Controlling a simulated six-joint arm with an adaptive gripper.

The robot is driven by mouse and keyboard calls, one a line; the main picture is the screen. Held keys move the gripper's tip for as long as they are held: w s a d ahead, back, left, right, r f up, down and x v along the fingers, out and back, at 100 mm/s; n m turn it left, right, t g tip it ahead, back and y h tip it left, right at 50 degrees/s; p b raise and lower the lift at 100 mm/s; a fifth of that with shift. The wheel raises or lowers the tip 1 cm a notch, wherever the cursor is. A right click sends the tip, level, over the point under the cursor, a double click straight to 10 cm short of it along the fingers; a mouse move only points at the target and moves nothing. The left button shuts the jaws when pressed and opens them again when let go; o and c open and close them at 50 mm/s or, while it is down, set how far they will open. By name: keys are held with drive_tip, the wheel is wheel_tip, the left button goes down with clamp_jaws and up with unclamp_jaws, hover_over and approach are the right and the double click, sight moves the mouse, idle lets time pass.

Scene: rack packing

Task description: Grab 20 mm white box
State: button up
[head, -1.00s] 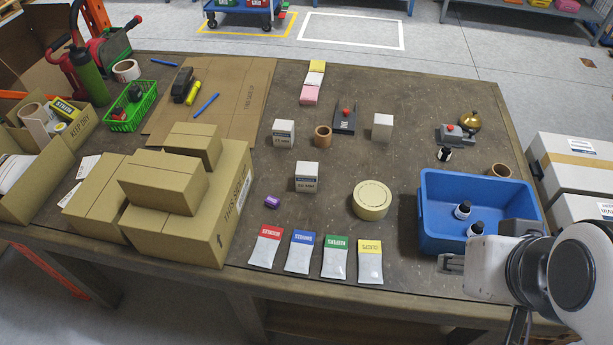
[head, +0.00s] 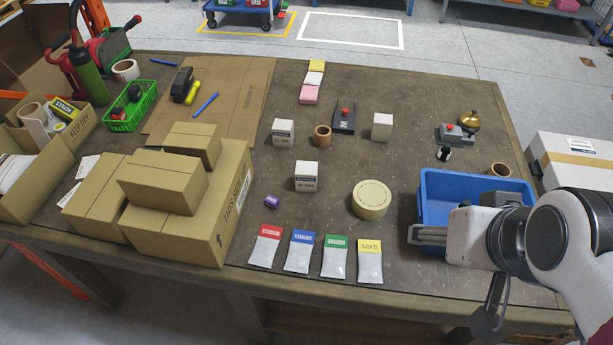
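Three white boxes stand on the table in the head view. One (head: 307,177) is at the centre, with a dark-printed label on its front. Another (head: 283,133) stands behind it to the left, also labelled. The third (head: 382,127) stands at the back right, with no label visible on the faces shown. The print is too small to read the sizes surely. My gripper (head: 424,236) is over the front left of the blue bin, to the right of and nearer than all three boxes, apart from them. It is seen from the side, so its finger opening is unclear.
A tape roll (head: 370,200) lies between the central box and the blue bin (head: 430,190). A purple item (head: 272,202) and a brown ring (head: 323,136) are near the boxes. Colour-topped packets (head: 334,258) line the front. Stacked cartons (head: 235,205) stand left.

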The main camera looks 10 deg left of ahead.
drive_tip(key=w+a+f+t+y, duration=0.1)
drive_tip(key=w+a+f, duration=0.2)
drive_tip(key=w+a, duration=0.6)
drive_tip(key=w+a+f+t+y, duration=0.1)
drive_tip(key=w+a+f+t, duration=0.15)
drive_tip(key=w+a, duration=0.6)
drive_tip(key=s+a+x, duration=0.1)
drive_tip(key=x, duration=1.1)
drive_tip(key=t+h, duration=0.2)
drive_tip(key=t, duration=0.2)
approach(307, 170)
drive_tip(key=w, duration=0.3)
drive_tip(key=shift+w+f+n, duration=0.1)
drive_tip(key=shift+f+n, duration=0.2)
drive_tip(key=shift+f, duration=0.15)
drive_tip(key=shift+x, duration=1.1)
drive_tip(key=shift+w+f, duration=0.1)
drive_tip(key=shift+w, duration=0.1)
drive_tip(key=shift+f, duration=0.1)
